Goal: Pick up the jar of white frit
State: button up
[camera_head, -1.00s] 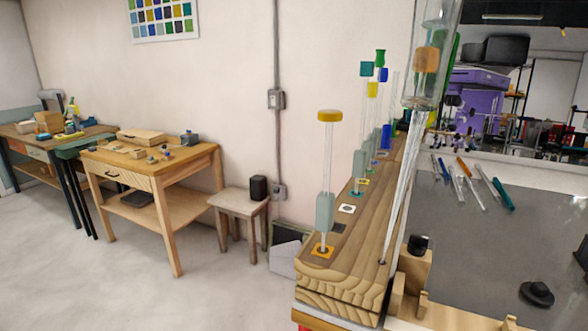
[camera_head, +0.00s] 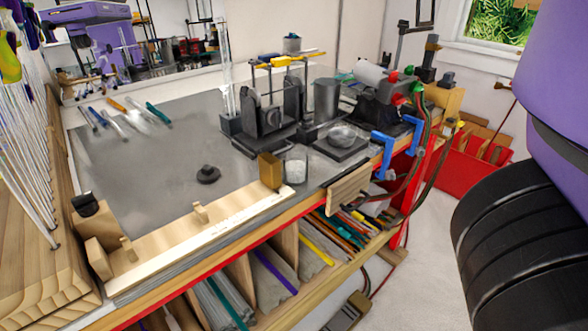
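A small clear glass container (camera_head: 295,171) with pale contents stands near the front edge of the grey bench top, just right of a wooden block. It may be the jar of white frit, but it is too small to tell for sure. My gripper is not in view. A large purple and black part of my arm fills the right edge of the head view.
The grey bench top (camera_head: 165,165) is mostly clear at left, with several coloured rods behind and a black knob (camera_head: 208,174). Black fixtures (camera_head: 270,115), a glass bowl on a scale (camera_head: 342,135) and blue clamps (camera_head: 397,140) stand at right. Upright rods line the left.

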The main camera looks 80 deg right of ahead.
aim_at(296, 168)
jog(key=z, duration=1.7)
jog(key=u, duration=0.1)
